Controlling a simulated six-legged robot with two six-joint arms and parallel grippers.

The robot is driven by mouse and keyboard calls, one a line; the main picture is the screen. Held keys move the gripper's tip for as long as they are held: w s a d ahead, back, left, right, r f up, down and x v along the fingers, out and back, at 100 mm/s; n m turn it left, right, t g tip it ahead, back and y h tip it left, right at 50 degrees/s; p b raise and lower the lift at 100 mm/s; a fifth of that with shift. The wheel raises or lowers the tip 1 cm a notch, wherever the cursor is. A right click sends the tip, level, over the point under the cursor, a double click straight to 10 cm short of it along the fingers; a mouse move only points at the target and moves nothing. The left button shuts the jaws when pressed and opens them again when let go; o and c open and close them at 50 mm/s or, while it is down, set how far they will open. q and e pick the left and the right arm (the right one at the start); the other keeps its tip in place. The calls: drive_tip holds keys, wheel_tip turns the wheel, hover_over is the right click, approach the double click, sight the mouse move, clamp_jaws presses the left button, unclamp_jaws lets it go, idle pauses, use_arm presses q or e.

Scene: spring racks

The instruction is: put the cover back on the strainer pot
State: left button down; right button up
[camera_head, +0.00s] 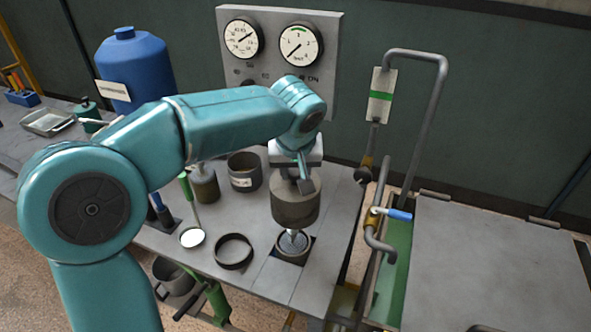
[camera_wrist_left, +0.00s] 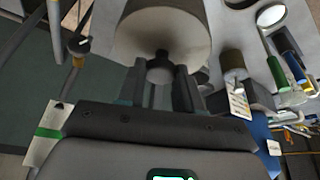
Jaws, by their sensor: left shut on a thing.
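My left gripper (camera_head: 303,182) is above the front right of the bench, shut on the knob of a grey-brown cylindrical cover (camera_head: 296,204). In the left wrist view the fingers (camera_wrist_left: 160,88) close around the dark knob, and the cover's broad face (camera_wrist_left: 165,28) lies beyond them. The cover hangs roughly upright over the strainer pot (camera_head: 293,257), a dark round opening in the bench. A shiny metal piece (camera_head: 294,242) shows between the cover and the pot; I cannot tell which it belongs to. My right gripper is not in view.
A dark ring (camera_head: 234,251) and a pale round dish (camera_head: 193,237) lie left of the pot. A dark can (camera_head: 244,172) and a blue drum (camera_head: 134,65) stand behind. A gauge panel (camera_head: 279,50) rises at the back. Pipes with a blue-handled valve (camera_head: 399,215) stand to the right.

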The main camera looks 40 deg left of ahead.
sight(290, 186)
use_arm(q)
drive_tip(key=shift+w+a+f, duration=0.1)
drive_tip(key=shift+a, duration=0.2)
drive_tip(key=shift+s+a, duration=0.2)
drive_tip(key=shift+s+b, duration=0.3)
drive_tip(key=shift+b, duration=0.05)
drive_tip(key=shift+s+d+f+b, duration=0.1)
drive_tip(key=shift+d+f+b, duration=0.1)
drive_tip(key=shift+b, duration=0.1)
drive_tip(key=b+x, duration=0.3)
drive_tip(key=x, duration=0.1)
drive_tip(key=shift+s+d+f, duration=0.1)
drive_tip(key=shift+s+d, duration=0.15)
drive_tip(key=shift+s, duration=0.05)
drive_tip(key=shift+s+d+f+b, duration=0.15)
drive_tip(key=shift+f+b, duration=0.1)
drive_tip(key=shift+b, duration=0.15)
drive_tip(key=shift+d+f, duration=0.1)
drive_tip(key=shift+f, duration=0.1)
drive_tip(key=shift+w+f+b, duration=0.25)
drive_tip(key=shift+w+b, duration=0.05)
drive_tip(key=shift+s+r, duration=0.2)
drive_tip(key=shift+s, duration=0.1)
drive_tip(key=shift+w+f, duration=0.15)
drive_tip(key=shift+w, duration=0.1)
drive_tip(key=shift+s, duration=0.2)
